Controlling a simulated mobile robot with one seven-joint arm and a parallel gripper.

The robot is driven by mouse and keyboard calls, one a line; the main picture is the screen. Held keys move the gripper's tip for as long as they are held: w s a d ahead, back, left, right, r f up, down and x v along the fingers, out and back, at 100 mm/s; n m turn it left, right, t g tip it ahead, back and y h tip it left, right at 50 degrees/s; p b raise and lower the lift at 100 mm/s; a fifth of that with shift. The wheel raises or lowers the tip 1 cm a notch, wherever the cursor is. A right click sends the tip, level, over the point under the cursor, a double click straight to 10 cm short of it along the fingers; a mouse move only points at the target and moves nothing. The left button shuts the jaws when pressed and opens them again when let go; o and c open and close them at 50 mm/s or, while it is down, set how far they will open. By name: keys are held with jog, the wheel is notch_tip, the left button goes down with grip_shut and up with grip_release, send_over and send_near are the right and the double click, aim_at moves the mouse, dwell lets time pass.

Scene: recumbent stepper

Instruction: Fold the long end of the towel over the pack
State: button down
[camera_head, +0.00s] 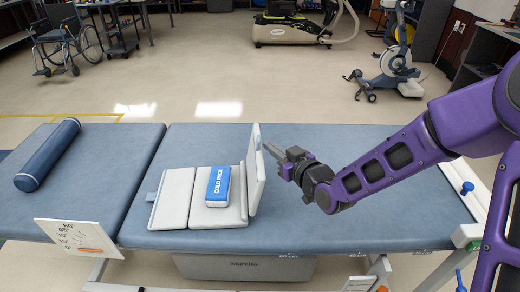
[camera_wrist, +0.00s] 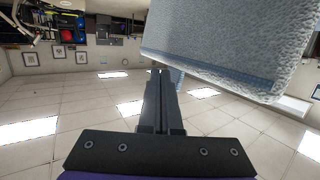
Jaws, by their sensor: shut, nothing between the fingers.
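The pale grey towel (camera_head: 174,200) lies on the blue treatment table in jointed panels. Its right panel (camera_head: 256,170) stands about upright, and its left part lies flat. The blue and white cold pack (camera_head: 218,186) lies on the middle of the towel, left of the upright panel. My gripper (camera_head: 268,147) is shut and empty, pointing left at the upright panel's right side near its top. In the wrist view my shut fingers (camera_wrist: 158,75) are beside the towel panel (camera_wrist: 220,45), which fills the upper right. Whether they touch it I cannot tell.
A blue bolster (camera_head: 48,155) lies on the left table section. An angle card (camera_head: 76,237) stands at the table's front edge. The blue table top (camera_head: 340,225) is clear at front right. A wheelchair (camera_head: 66,40) and exercise machines (camera_head: 390,65) stand farther back.

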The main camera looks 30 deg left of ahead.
jog(key=shift+s+a, duration=0.1)
jog(key=shift+s+a+f, duration=0.1)
jog(key=shift+s+a, duration=0.2)
jog(key=shift+a, duration=0.1)
jog(key=shift+a, duration=0.1)
jog(key=shift+s+a, duration=0.6)
jog(key=shift+a, duration=0.2)
jog(key=shift+s+a, duration=0.55)
jog(key=shift+a, duration=0.2)
jog(key=shift+s+a+f, duration=0.1)
jog(key=shift+s+a, duration=0.45)
jog(key=shift+a, duration=0.25)
jog(key=shift+s+a, duration=0.55)
jog(key=shift+a, duration=0.25)
